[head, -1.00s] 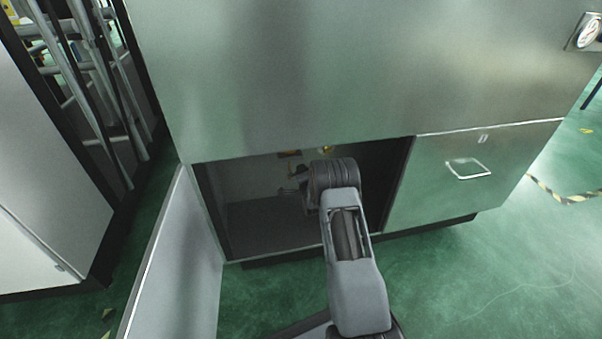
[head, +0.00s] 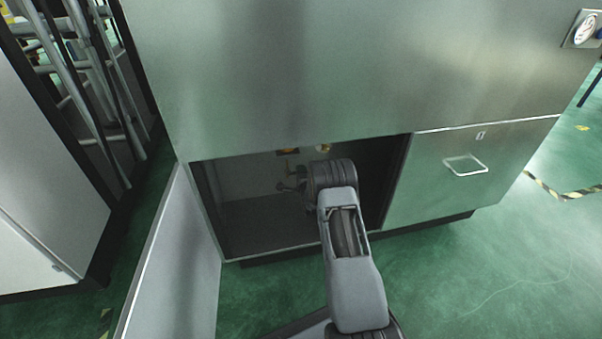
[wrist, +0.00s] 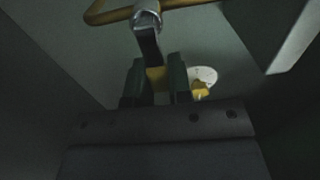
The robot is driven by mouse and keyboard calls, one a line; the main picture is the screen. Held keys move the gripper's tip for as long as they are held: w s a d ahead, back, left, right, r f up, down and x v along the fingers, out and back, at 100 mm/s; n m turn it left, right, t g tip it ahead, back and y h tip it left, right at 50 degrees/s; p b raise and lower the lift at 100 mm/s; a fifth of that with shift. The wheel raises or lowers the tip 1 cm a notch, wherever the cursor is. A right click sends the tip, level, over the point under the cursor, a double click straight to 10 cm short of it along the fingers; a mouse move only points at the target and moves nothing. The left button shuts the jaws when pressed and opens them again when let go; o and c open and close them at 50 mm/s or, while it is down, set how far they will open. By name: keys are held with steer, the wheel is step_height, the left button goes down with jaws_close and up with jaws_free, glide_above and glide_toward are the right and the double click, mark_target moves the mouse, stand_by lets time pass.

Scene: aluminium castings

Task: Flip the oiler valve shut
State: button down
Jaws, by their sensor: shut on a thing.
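The oiler valve shows in the wrist view as a silver fitting (wrist: 147,17) on a brass-coloured pipe (wrist: 108,16). A dark lever (wrist: 150,46) runs down from the fitting, with a yellow part (wrist: 156,73) at its lower end. My gripper (wrist: 155,80) is shut on the lever's yellow end, one dark finger on each side. The fingers hide part of it. In the head view my gripper (head: 291,184) is inside the open cabinet, partly hidden by my wrist.
The cabinet door (head: 172,265) stands open at the left. A closed panel with a handle (head: 466,166) is at the right. In the wrist view a white round part with yellow (wrist: 203,82) lies right of the fingers. A light-edged panel (wrist: 290,40) is at upper right.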

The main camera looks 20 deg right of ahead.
steer(key=c, duration=1)
jaws_free()
steer(key=shift+c, duration=0.2)
steer(key=s+a+p, duration=0.2)
steer(key=s+p, duration=0.3)
steer(key=s, duration=0.8)
steer(key=shift+s+a, duration=0.25)
steer(key=shift+a, duration=0.05)
